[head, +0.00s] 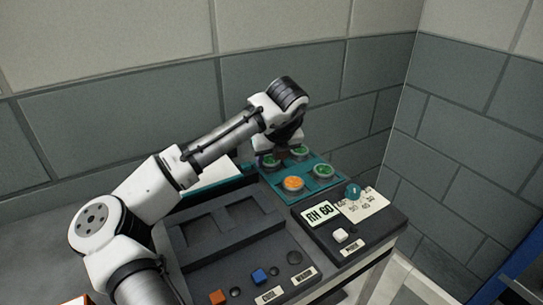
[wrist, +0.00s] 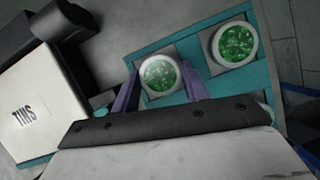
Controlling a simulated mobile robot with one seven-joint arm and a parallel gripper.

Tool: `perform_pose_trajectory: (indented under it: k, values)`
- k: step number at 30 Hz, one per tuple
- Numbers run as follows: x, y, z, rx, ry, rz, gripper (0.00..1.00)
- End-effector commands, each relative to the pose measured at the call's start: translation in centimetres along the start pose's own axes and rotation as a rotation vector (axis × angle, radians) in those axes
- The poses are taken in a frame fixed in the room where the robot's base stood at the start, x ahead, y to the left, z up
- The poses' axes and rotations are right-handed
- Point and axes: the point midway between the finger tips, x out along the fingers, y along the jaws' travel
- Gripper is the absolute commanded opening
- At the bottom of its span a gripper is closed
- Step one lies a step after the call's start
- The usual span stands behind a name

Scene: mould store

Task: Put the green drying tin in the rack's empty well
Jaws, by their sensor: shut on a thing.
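The teal rack (head: 309,187) lies at the back of the bench. My gripper (wrist: 159,86) is shut on a green tin (wrist: 160,73), which sits between its two purple fingers at the rack's back-left well. This tin also shows in the head view (head: 269,161), partly under my gripper. I cannot tell whether it rests fully in the well or is slightly raised. A second green tin (head: 300,151) is at the back right, a third (head: 323,170) at the front right, and an orange tin (head: 293,183) at the front left. No empty well shows.
A dark tray with recesses (head: 187,257) lies in front of the rack, with an orange block (head: 218,297) and a blue block (head: 259,275) near it. An RH 60 display (head: 320,213) and a teal knob (head: 353,190) stand right. A box labelled TINS (wrist: 30,105) is left.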

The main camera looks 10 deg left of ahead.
Motion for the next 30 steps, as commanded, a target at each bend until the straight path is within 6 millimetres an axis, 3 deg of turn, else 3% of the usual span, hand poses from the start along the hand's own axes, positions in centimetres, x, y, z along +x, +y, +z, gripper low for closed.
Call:
perform_pose_trajectory:
  k: [7, 8, 12, 23, 30]
  values:
    - [0.1, 0.0, -0.1, 0.0, 0.0, -0.001, 0.18]
    - [0.1, 0.0, -0.1, 0.0, 0.0, 0.0, 0.47]
    - [0.1, 0.0, 0.0, 0.0, 0.0, 0.0, 0.66]
    - [-0.3, 0.0, 0.1, 0.0, -0.002, 0.0, 0.66]
    - [-4.3, -0.1, 0.1, 0.001, -0.004, -0.002, 0.66]
